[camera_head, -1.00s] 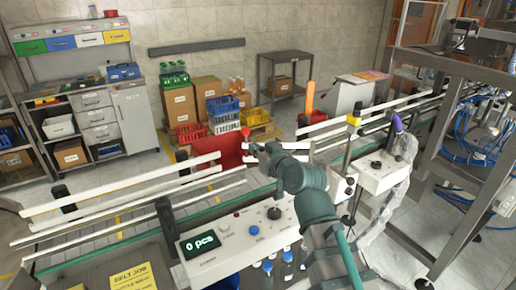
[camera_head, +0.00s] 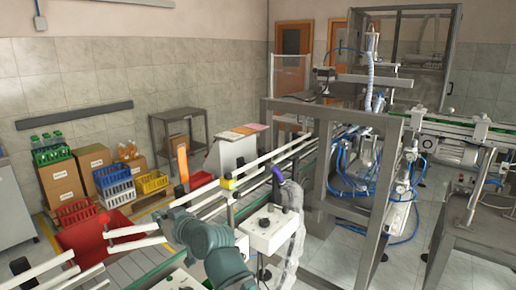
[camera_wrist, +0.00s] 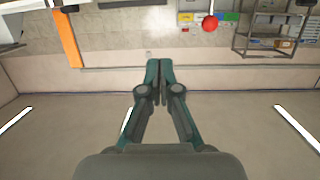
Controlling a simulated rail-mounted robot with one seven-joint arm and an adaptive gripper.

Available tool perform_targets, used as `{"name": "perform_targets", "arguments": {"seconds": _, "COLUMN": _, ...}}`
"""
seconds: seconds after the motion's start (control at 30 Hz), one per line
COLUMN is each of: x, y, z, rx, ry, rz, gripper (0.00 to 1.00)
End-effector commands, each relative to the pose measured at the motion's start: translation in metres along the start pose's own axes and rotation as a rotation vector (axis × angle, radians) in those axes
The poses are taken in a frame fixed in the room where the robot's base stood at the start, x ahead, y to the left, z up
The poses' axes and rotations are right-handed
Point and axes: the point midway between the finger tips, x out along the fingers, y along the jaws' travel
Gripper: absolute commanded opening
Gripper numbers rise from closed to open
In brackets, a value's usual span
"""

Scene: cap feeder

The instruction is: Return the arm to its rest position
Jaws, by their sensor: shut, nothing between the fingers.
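My gripper (camera_wrist: 160,80) shows in the middle of the wrist view, its two teal and dark fingers together and nothing between them. In the head view my teal arm stands at the bottom, left of centre, in front of the conveyor rails (camera_head: 262,170). The fingers are not clear in that view. The gripper is apart from any object in the wrist view, with wall and other surfaces behind it.
A control box (camera_head: 268,230) with a plastic-wrapped post stands right of my arm. A red crate (camera_head: 92,236) lies to the left. A metal machine frame (camera_head: 322,165) fills the right. A red ball (camera_wrist: 210,24) and orange post (camera_wrist: 68,38) show in the wrist view.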

Motion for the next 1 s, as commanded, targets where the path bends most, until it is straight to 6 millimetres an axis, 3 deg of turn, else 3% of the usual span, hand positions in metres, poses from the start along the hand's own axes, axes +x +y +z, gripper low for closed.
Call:
{"name": "perform_targets", "arguments": {"seconds": 0.47, "x": -0.003, "y": 0.079, "z": 0.128, "rx": 0.097, "ry": -0.266, "rz": 0.109, "gripper": 0.0}}
{"name": "perform_targets", "arguments": {"seconds": 0.57, "x": -0.012, "y": 0.103, "z": 0.171, "rx": 0.136, "ry": -0.353, "rz": 0.147, "gripper": 0.0}}
{"name": "perform_targets", "arguments": {"seconds": 0.77, "x": -0.051, "y": 0.158, "z": 0.284, "rx": 0.257, "ry": -0.585, "rz": 0.254, "gripper": 0.0}}
{"name": "perform_targets", "arguments": {"seconds": 1.0, "x": -0.13, "y": 0.203, "z": 0.419, "rx": 0.442, "ry": -0.877, "rz": 0.399, "gripper": 0.0}}
